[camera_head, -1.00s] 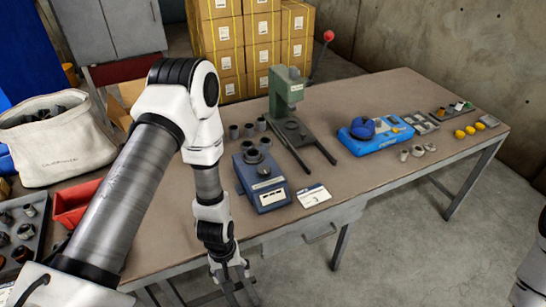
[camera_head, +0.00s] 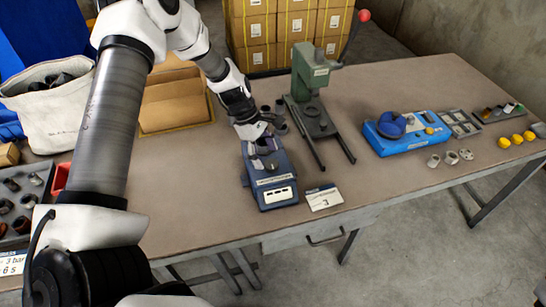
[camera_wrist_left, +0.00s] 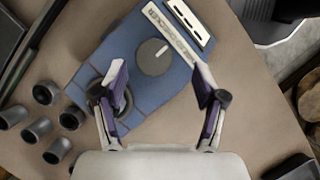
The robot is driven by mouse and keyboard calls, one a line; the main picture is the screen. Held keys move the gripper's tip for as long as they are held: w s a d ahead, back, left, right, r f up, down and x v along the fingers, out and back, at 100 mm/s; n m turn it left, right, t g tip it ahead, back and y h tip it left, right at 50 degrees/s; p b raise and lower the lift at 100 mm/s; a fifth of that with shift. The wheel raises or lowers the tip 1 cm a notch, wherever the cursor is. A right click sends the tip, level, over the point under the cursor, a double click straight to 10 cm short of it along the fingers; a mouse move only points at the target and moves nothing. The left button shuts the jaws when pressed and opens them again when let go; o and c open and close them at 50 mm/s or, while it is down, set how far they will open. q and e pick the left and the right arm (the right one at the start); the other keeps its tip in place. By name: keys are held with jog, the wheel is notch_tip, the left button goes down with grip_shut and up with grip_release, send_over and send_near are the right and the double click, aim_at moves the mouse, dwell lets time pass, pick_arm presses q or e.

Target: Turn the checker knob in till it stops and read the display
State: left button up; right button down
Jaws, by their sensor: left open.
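The blue checker (camera_head: 277,193) stands on the table near its front edge. In the left wrist view the checker (camera_wrist_left: 110,52) lies diagonally, with its grey round knob (camera_wrist_left: 154,58) carrying a white pointer line. The display strip (camera_wrist_left: 174,34) with pale windows is beside the knob; its readings are too small to read. My left gripper (camera_wrist_left: 160,88) is open and empty above the checker, its fingers on either side of the knob in this view. In the head view the left gripper (camera_head: 264,148) covers the checker's rear part. A round dark socket is partly behind one finger. My right gripper is not in view.
A green press (camera_head: 308,85) with a red-tipped lever stands behind the checker. Several grey cups (camera_wrist_left: 40,127) are close beside it. A white card (camera_head: 323,197) marked 3 lies to its right. A blue device (camera_head: 405,138) stands farther right. The table between is clear.

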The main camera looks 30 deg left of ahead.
aim_at(270, 164)
pick_arm(q)
jog(key=shift+s+d+f, duration=0.25)
jog(key=shift+s+f, duration=0.25)
jog(key=shift+s, duration=0.2)
jog(key=shift+w+d+f, duration=0.1)
jog(key=shift+d+f, duration=0.1)
jog(key=shift+f, duration=0.3)
jog(key=w+f, duration=0.2)
jog(key=w, duration=0.1)
jog(key=shift+d+f, duration=0.1)
jog(key=shift+d, duration=0.05)
jog(key=shift+s+r, duration=0.45)
jog(key=shift+s, duration=0.15)
jog(key=c, duration=0.9)
jog(key=shift+c, duration=1.2)
jog(key=shift+f, duration=0.1)
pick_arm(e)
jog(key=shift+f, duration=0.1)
